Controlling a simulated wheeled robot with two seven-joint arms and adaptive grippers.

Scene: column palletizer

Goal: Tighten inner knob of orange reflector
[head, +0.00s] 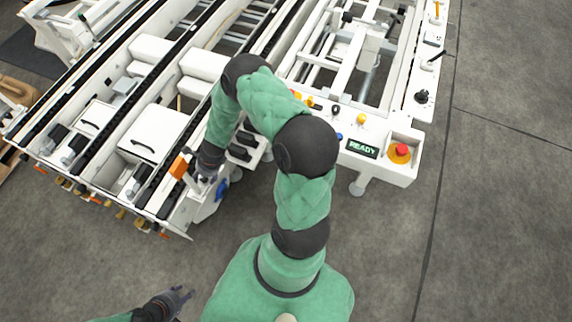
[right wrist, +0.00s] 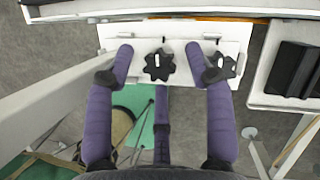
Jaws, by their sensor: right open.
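The orange reflector (head: 179,167) stands upright at the front end of the conveyor frame in the head view. In the right wrist view, only a thin orange strip (right wrist: 190,18) shows above a white bracket plate (right wrist: 142,34). A black star-shaped knob (right wrist: 158,66) sits at the middle of the plate. My right gripper (right wrist: 158,50) is open, with one purple finger on each side of this knob and gaps between. Another dark knob (right wrist: 224,67) is partly hidden by the right finger. My left gripper (head: 184,294) is open and empty, low over the floor.
A white control panel with a READY display (head: 362,149) and red emergency button (head: 402,149) stands right of my right arm. White rails and a dark block (right wrist: 294,68) flank the plate in the right wrist view. The floor (head: 490,230) at right is clear.

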